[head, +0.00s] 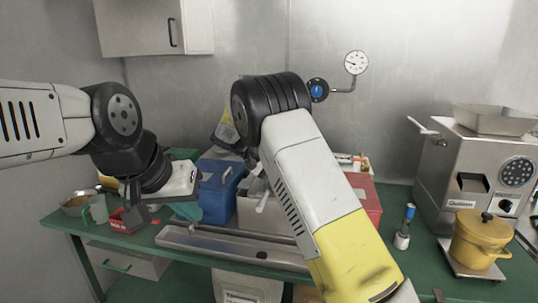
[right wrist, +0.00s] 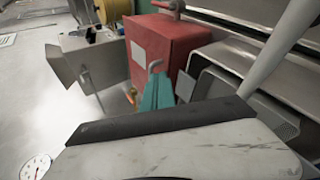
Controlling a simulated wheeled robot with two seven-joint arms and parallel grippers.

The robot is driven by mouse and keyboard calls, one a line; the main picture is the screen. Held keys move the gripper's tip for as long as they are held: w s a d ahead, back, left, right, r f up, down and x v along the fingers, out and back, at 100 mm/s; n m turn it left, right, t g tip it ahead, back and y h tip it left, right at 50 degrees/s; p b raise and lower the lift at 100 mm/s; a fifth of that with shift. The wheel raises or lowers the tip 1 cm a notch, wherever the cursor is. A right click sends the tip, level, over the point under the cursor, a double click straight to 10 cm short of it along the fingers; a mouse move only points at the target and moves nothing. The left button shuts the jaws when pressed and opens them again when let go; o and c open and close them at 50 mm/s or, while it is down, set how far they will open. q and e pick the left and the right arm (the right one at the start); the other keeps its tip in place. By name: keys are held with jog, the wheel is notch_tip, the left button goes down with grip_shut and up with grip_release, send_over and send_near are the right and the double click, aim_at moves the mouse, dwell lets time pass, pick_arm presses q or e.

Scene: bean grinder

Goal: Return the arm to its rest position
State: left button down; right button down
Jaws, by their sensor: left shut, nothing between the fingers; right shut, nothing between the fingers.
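My left arm comes in from the left in the head view. Its gripper (head: 136,217) points down over the left end of the green bench, shut and empty, close to a small red bin (head: 122,224). My right arm (head: 318,180) rises from the lower right with a white and yellow link and bends at a black joint near the middle. Its fingers are not visible in the head view.
The steel grinder (head: 470,160) stands at the right, with a yellow pot (head: 479,245) before it. A blue box (head: 218,195) and a long metal tray (head: 190,240) lie mid-bench. A red box (right wrist: 172,50) shows in the right wrist view. A wall gauge (head: 357,62) hangs behind.

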jog(key=s+d+r+y, duration=0.4)
jog(key=s, duration=0.3)
jog(key=s+d+r+y, duration=0.3)
jog(key=s+d+y, duration=0.1)
jog(key=s, duration=0.4)
jog(key=s+r+t+y, duration=0.1)
jog(key=s+t+y, duration=0.1)
jog(key=s, duration=0.6)
jog(key=s+a+r+m+t+y, duration=0.1)
jog(key=s+t+y, duration=0.1)
jog(key=s, duration=0.7)
jog(key=shift+s+r+m+t+y, duration=0.2)
jog(key=shift+r+m+t+y, duration=0.1)
jog(key=shift+r+t+y, duration=0.15)
jog(key=shift+a+f, duration=0.1)
